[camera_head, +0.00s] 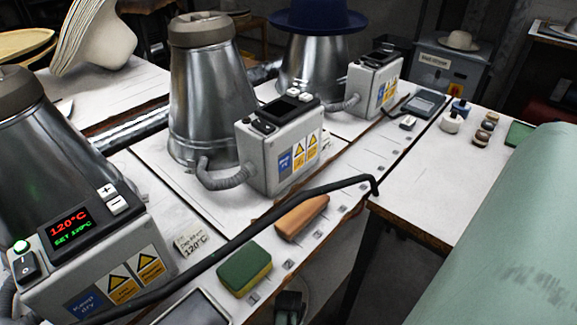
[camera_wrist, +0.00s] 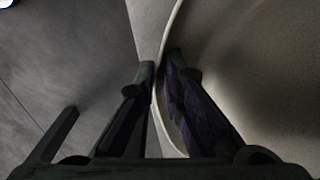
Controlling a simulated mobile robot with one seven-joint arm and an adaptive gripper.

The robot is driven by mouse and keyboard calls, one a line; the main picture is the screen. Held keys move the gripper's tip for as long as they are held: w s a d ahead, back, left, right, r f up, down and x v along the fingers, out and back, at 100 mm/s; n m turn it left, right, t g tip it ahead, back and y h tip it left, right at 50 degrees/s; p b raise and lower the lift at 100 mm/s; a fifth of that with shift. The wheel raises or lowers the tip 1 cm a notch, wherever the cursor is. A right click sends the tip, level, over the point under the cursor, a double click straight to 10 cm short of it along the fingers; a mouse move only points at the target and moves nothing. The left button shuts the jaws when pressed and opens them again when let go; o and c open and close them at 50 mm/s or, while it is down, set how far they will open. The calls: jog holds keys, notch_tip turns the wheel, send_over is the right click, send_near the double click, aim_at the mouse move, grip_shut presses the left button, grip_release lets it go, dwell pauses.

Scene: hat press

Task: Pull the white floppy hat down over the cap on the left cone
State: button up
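In the head view the left cone (camera_head: 60,150) is metal, cut off by the left edge, and the grey-brown cap (camera_head: 14,88) sits on its top. A cream-white floppy hat shape (camera_head: 105,38) with a wide, ridged brim stands tilted on the bench at the upper left. In the wrist view a pale curved brim (camera_wrist: 250,60), apparently of the white hat, fills the right side. My gripper (camera_wrist: 160,72) has its dark fingertips drawn close together, one on each side of the brim edge. The exact contact is dark and hard to see.
A control box (camera_head: 88,250) reading 120°C stands in front of the left cone. A second capped cone (camera_head: 207,100) and a cone under a blue hat (camera_head: 318,18) stand behind. A long black bar (camera_head: 255,228) crosses the foreground. A sponge (camera_head: 244,270) lies on the bench.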

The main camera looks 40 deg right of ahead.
jog(key=o, duration=0.4)
jog(key=shift+f, duration=0.1)
jog(key=shift+f+b, duration=0.15)
jog(key=shift+b, duration=0.35)
notch_tip(320, 180, up, 11)
jog(key=shift+w+a, duration=0.35)
